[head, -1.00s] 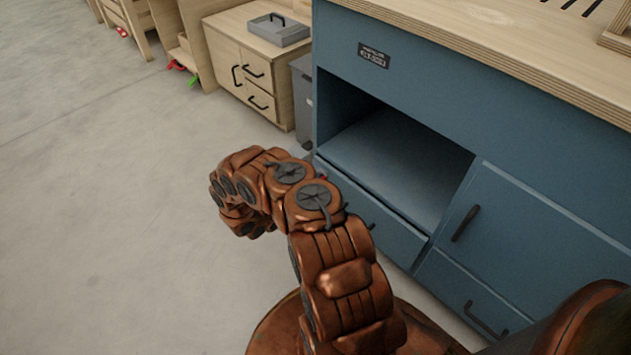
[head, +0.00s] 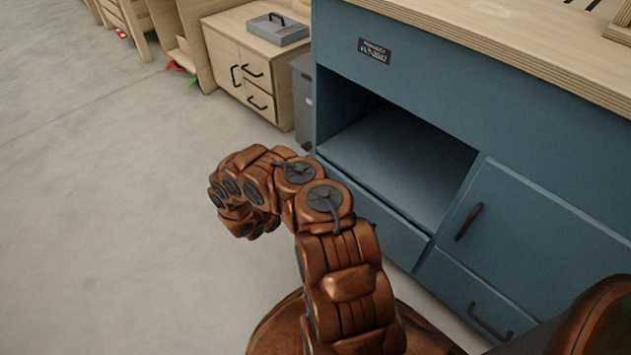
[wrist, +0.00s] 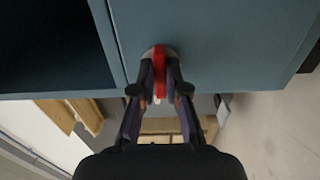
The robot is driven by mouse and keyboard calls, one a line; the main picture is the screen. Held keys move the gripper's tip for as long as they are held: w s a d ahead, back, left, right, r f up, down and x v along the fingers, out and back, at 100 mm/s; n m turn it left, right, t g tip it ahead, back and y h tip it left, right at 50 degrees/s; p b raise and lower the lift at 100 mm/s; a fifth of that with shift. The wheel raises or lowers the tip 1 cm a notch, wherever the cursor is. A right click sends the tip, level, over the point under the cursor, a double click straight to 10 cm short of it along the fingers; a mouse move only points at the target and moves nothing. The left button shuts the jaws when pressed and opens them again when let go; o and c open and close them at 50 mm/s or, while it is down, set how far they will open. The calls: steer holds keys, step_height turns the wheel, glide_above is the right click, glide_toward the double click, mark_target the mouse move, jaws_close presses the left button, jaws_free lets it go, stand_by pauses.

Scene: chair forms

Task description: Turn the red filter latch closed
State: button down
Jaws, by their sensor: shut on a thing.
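The red filter latch (wrist: 160,66) shows in the wrist view as a narrow red bar on a round grey base, mounted on the blue cabinet panel. The bar runs up and down in that picture. My gripper (wrist: 160,85) has its two dark fingers on either side of the bar and is shut on it. In the head view my arm hides the latch and the gripper.
The blue cabinet (head: 400,60) has an open compartment beside the latch's panel in the wrist view. A wooden drawer unit (head: 240,70) with a grey tray (head: 270,30) on top stands further back.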

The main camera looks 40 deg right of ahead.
steer(key=c, duration=1.2)
jaws_free()
steer(key=a, duration=1.2)
steer(key=shift+w, duration=0.1)
